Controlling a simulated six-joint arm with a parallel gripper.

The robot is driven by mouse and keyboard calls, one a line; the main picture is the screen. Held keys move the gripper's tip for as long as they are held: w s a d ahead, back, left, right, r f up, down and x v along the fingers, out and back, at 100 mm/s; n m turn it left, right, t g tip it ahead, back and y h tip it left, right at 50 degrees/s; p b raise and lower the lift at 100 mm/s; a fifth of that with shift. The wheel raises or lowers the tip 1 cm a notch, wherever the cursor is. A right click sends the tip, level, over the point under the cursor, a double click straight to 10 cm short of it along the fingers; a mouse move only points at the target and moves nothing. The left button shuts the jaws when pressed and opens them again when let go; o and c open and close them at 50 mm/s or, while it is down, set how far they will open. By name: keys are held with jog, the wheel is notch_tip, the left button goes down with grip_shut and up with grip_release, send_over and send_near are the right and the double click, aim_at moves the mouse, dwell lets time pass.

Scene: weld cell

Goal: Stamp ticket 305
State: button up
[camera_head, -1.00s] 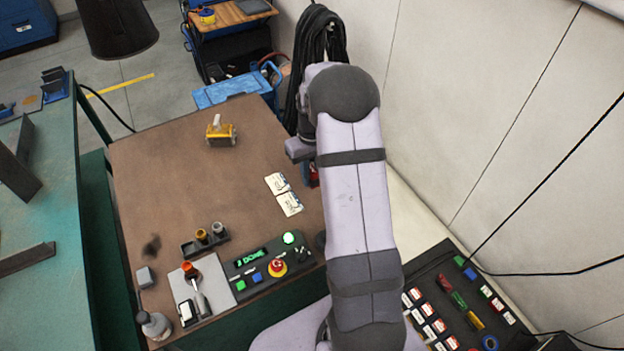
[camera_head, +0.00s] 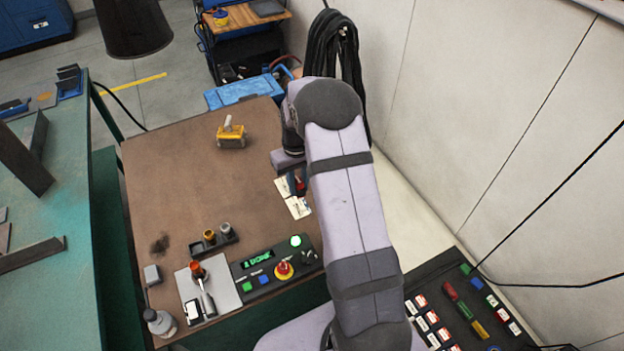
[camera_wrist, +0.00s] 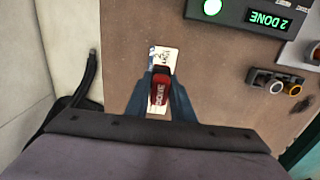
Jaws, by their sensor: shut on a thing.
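Two white tickets lie on the brown table in the head view, an upper ticket (camera_head: 283,189) and a lower ticket (camera_head: 298,208). Their numbers are too small to read there. My gripper (camera_wrist: 160,90) is shut on a red stamp (camera_wrist: 160,92) with pale lettering, held over a ticket (camera_wrist: 166,54) in the wrist view. The stamp hides the middle of that ticket, and its number cannot be read with certainty. I cannot tell whether the stamp touches it. In the head view the red stamp (camera_head: 299,188) shows beside the tickets, under my arm.
A control panel (camera_head: 272,268) with a lit green lamp, green display and red stop button stands nearby. The wrist view's display reads "2 DONE". A small holder (camera_head: 226,243) carries several pieces. A yellow block (camera_head: 231,136) sits farther back. The table's middle is clear.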

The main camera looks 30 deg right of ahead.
aim_at(299, 207)
jog(key=shift+a+f, duration=0.1)
jog(key=shift+a, duration=0.1)
jog(key=shift+f, duration=0.1)
jog(key=shift+f+b, duration=2.4)
jog(key=shift+f, duration=0.5)
jog(key=shift+f+b, duration=0.3)
jog(key=shift+f, duration=0.25)
jog(key=shift+r, duration=0.15)
jog(key=shift+r+p, duration=2.7)
jog(key=shift+r, duration=0.7)
jog(key=shift+d+f, duration=0.1)
